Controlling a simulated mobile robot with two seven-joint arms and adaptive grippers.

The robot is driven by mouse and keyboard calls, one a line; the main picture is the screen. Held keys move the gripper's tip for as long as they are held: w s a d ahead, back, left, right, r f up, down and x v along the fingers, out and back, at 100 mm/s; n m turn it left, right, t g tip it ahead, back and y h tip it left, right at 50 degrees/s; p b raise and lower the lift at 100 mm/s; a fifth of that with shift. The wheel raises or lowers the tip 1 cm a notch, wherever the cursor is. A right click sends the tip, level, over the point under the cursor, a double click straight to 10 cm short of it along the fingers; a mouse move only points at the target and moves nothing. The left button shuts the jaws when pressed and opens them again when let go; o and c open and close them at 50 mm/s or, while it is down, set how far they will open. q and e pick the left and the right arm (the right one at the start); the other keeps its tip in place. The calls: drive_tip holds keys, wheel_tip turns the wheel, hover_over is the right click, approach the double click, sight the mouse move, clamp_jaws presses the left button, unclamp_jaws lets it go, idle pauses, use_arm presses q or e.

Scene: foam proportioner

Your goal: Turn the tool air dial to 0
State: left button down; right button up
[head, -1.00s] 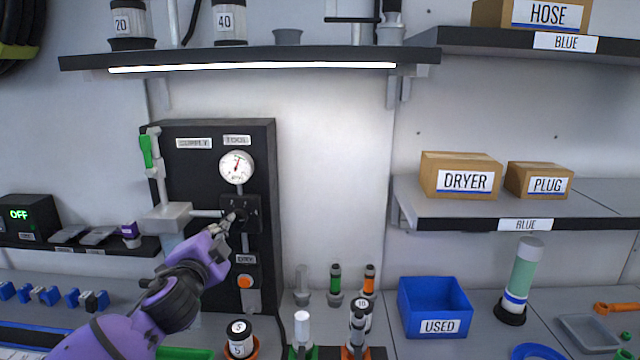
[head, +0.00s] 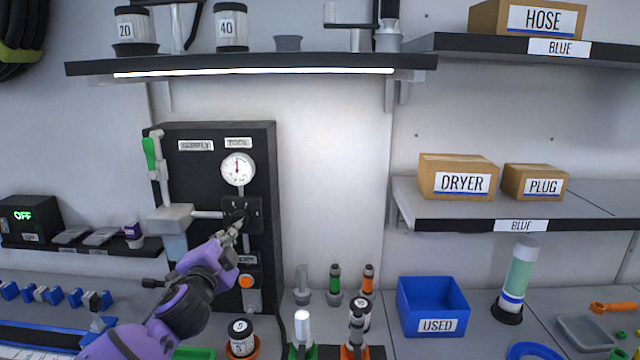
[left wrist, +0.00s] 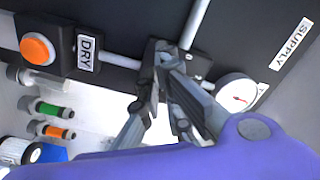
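The tool air dial (head: 239,214) is a black knob on a dark block under the TOOL label (head: 238,143), on the black panel. Marks around it are too small to read. Above it, the round white gauge (head: 238,168) has a red needle pointing about straight up; the gauge also shows in the left wrist view (left wrist: 237,93). My left gripper (head: 237,222) reaches up to the dial from below. In the left wrist view its fingers (left wrist: 160,62) come close together around the dial, seemingly shut on it and hiding most of it. My right gripper is out of view.
An orange button (head: 246,281) sits below the dial, and a green-handled supply valve (head: 149,153) is at the panel's left. A shelf (head: 250,62) hangs above. Bottles stand below to the right, near a blue USED bin (head: 433,306). The wall right of the panel is clear.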

use_arm(q)
drive_tip(key=shift+d+f, duration=0.1)
drive_tip(key=shift+f, duration=0.4)
drive_tip(key=s, duration=0.3)
drive_tip(key=s+p, duration=0.1)
drive_tip(key=s, duration=0.1)
drive_tip(key=shift+s+a, duration=0.15)
drive_tip(key=shift+a, duration=0.2)
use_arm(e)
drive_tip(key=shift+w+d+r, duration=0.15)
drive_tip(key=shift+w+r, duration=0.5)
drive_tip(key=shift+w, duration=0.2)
use_arm(q)
drive_tip(key=shift+f, duration=0.1)
